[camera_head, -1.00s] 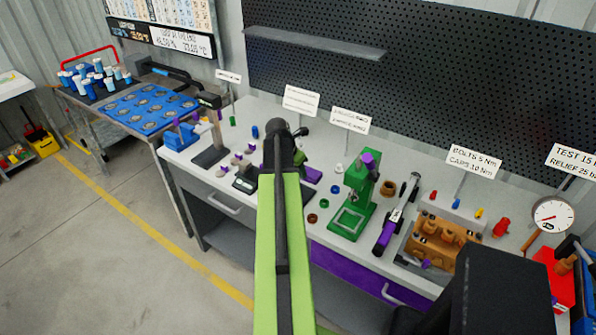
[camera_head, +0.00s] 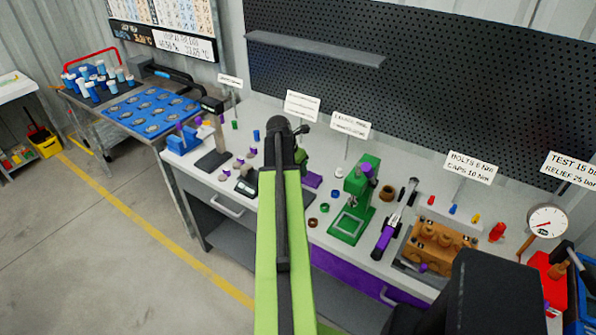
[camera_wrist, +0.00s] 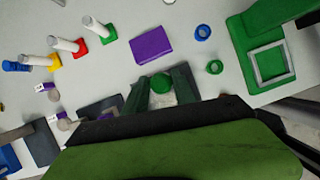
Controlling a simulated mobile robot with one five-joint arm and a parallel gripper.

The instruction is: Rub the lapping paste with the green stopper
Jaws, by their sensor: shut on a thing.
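My gripper (camera_wrist: 160,90) shows at the lower middle of the wrist view, its two dark green fingers shut on a round green piece, the green stopper (camera_wrist: 160,83). A flat purple block (camera_wrist: 152,45) lies on the bench just beyond the fingertips, apart from the stopper in the picture. It also shows in the head view (camera_head: 312,180), right of my arm. I cannot tell for certain which thing is the lapping paste.
A green press (camera_head: 352,205) stands to the right, with a blue ring (camera_wrist: 202,32) and a green ring (camera_wrist: 214,66) beside it. White cylinders with coloured bases (camera_wrist: 66,44) stand to the left in the wrist view. A brown pump block (camera_head: 440,242) sits further right.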

